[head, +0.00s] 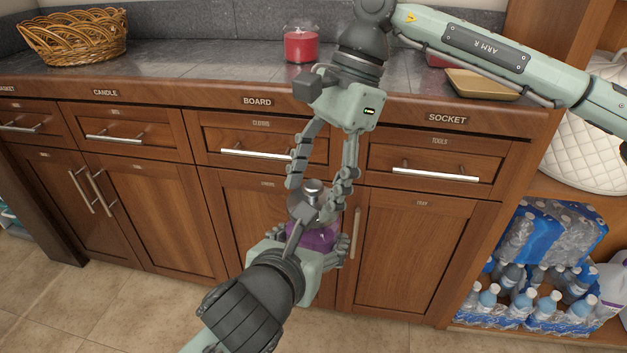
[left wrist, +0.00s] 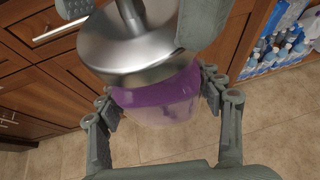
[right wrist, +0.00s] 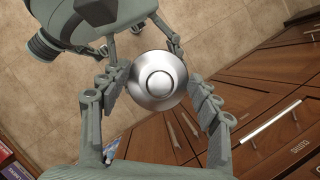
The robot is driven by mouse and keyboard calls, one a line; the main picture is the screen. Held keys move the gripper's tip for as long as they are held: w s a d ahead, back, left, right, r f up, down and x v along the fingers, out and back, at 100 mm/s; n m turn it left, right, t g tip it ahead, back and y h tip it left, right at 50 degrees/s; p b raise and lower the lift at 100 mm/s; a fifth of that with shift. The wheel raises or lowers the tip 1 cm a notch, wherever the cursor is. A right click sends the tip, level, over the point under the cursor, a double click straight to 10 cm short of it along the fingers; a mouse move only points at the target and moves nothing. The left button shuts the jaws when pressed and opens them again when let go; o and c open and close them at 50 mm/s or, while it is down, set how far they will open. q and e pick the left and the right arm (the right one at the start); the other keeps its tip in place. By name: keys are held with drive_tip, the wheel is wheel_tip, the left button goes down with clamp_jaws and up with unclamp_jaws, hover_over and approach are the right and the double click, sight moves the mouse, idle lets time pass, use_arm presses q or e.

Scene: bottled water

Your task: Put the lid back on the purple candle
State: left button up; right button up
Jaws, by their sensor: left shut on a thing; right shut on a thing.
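The purple candle (head: 322,238) is a clear jar with purple wax, held in front of the cabinets by my left gripper (head: 317,243). The candle also shows in the left wrist view (left wrist: 160,105), between the left fingers. The silver lid (head: 308,207), with a round knob on top, is over the jar's mouth. In the left wrist view the lid (left wrist: 125,55) hides the jar's rim and looks slightly offset; I cannot tell whether it is fully seated. My right gripper (head: 321,192) points down and is shut on the lid, which also shows between its fingers in the right wrist view (right wrist: 157,80).
Drawers and doors with metal handles lie close behind my grippers. Packs of water bottles (head: 535,270) fill the shelf at right.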

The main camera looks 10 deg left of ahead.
drive_tip(key=shift+f, duration=0.65)
idle(0.3)
drive_tip(key=o, duration=1.2)
drive_tip(key=shift+o, duration=0.2)
drive_tip(key=shift+r, duration=0.1)
drive_tip(key=v, duration=1.1)
drive_tip(key=shift+r, duration=0.4)
drive_tip(key=shift+w, duration=0.1)
